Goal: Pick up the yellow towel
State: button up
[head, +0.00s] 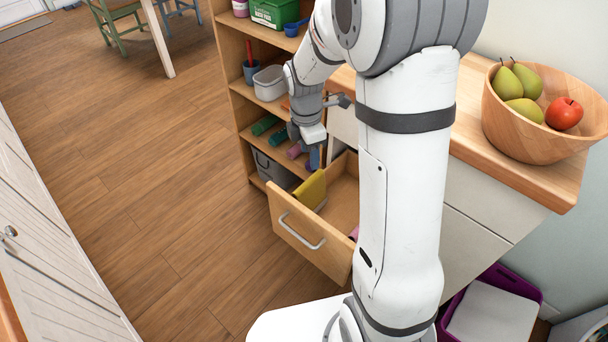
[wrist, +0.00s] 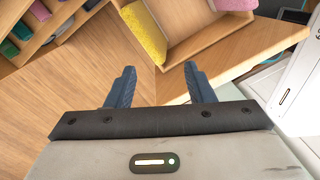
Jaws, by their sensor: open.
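The yellow towel (head: 311,190) lies inside the open drawer (head: 290,238), against the side near the shelf unit. In the wrist view the towel (wrist: 142,30) shows at the top, beyond my fingertips and a little left of the middle between them. My gripper (head: 314,158) is above the drawer's far end, apart from the towel. In the wrist view its two blue fingers (wrist: 158,76) are spread with nothing between them. Part of the drawer is hidden behind my arm in the head view.
A pink item (wrist: 236,4) is also in the drawer. A wooden shelf unit (head: 238,108) with rolled items and bins stands close beside it. A fruit bowl (head: 535,140) sits on the counter. The wooden floor at left (head: 150,150) is clear.

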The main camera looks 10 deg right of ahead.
aim_at(308, 181)
jog(key=w+f+n, duration=0.1)
jog(key=f+n, duration=0.1)
jog(key=f, duration=0.3)
jog(key=f+n+b, duration=0.1)
jog(key=f, duration=0.4)
jog(key=w+f+n+b, duration=0.1)
jog(key=f+n, duration=0.1)
jog(key=f, duration=0.4)
jog(key=shift+w+d+n+g, duration=0.25)
jog(key=shift+w+n+g, duration=0.05)
jog(key=shift+g, duration=0.1)
grip_shut()
